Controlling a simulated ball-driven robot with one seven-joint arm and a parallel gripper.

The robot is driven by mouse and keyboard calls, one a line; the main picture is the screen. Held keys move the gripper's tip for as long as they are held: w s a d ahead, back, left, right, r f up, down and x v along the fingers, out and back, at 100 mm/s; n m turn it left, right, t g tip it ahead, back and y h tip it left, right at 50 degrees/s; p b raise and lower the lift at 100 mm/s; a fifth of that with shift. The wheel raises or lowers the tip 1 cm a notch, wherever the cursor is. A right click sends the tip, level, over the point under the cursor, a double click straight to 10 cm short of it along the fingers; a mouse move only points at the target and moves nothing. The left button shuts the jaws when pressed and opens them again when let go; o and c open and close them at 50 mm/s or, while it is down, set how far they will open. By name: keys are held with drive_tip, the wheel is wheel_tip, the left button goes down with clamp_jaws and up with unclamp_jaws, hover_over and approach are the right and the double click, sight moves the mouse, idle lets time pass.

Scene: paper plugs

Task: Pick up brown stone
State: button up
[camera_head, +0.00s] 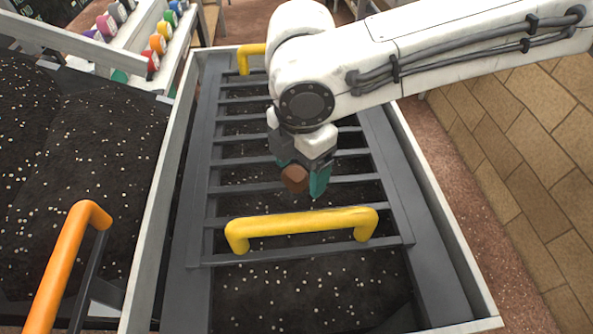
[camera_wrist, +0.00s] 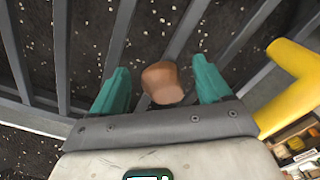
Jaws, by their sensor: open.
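The brown stone (camera_head: 295,178) shows in the head view at the fingers of my gripper (camera_head: 302,180), over the grey slatted rack. In the wrist view the stone (camera_wrist: 163,82) lies between the two teal fingers of my gripper (camera_wrist: 160,88), with a gap on each side. The fingers are apart and the gripper is open. One slat passes behind the stone. I cannot tell whether the stone rests on the slat or how far it is from the fingertips in depth.
The grey rack (camera_head: 390,172) lies over dark speckled soil in a pale-walled bed. A yellow handle (camera_head: 300,226) stands up in front of my gripper, another (camera_head: 250,55) at the far end. An orange handle (camera_head: 68,255) is at left. Coloured rolls (camera_head: 158,43) sit on a shelf at upper left.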

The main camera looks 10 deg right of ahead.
drive_tip(key=c, duration=1.1)
drive_tip(key=shift+r, duration=0.1)
